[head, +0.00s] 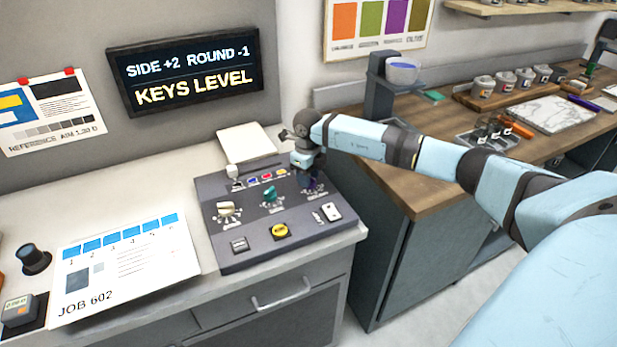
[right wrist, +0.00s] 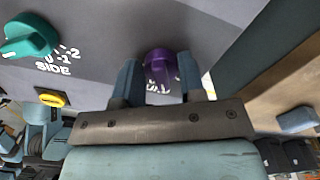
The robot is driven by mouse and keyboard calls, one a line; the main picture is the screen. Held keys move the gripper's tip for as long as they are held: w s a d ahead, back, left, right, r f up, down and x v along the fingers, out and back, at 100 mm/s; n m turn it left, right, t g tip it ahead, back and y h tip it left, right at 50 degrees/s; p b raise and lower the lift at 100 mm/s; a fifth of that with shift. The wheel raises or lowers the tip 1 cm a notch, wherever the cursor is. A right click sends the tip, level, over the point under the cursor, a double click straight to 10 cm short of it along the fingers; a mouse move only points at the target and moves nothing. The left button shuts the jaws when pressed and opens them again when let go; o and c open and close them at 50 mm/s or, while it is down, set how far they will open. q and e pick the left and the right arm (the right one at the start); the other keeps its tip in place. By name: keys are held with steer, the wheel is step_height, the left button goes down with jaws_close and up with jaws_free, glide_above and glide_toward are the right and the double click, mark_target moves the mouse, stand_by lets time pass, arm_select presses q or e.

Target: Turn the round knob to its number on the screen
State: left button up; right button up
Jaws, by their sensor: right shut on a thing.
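The screen (head: 185,70) reads "SIDE +2 ROUND -1" above "KEYS LEVEL". The round knob is purple and sits at the right of the dark control panel (head: 235,258). In the right wrist view the purple knob (right wrist: 160,64) is between the two fingers of my right gripper (right wrist: 160,76), which is shut on it. In the head view my right gripper (head: 306,170) comes down over the knob and hides most of it. The knob's scale is mostly covered, so its setting cannot be read. My left gripper is not in view.
A teal knob marked SIDE (right wrist: 28,38) is left of the purple one; a cream knob (head: 228,210) is farther left. A yellow button (head: 280,231) and a white switch (head: 331,211) are near the panel's front. A JOB 602 sheet (head: 125,268) lies left.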

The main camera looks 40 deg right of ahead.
stand_by(0.4)
steer(key=o, duration=0.9)
steer(key=shift+c, duration=0.2)
steer(key=shift+r, duration=0.1)
step_height(320, 180, up, 14)
steer(key=b, duration=0.1)
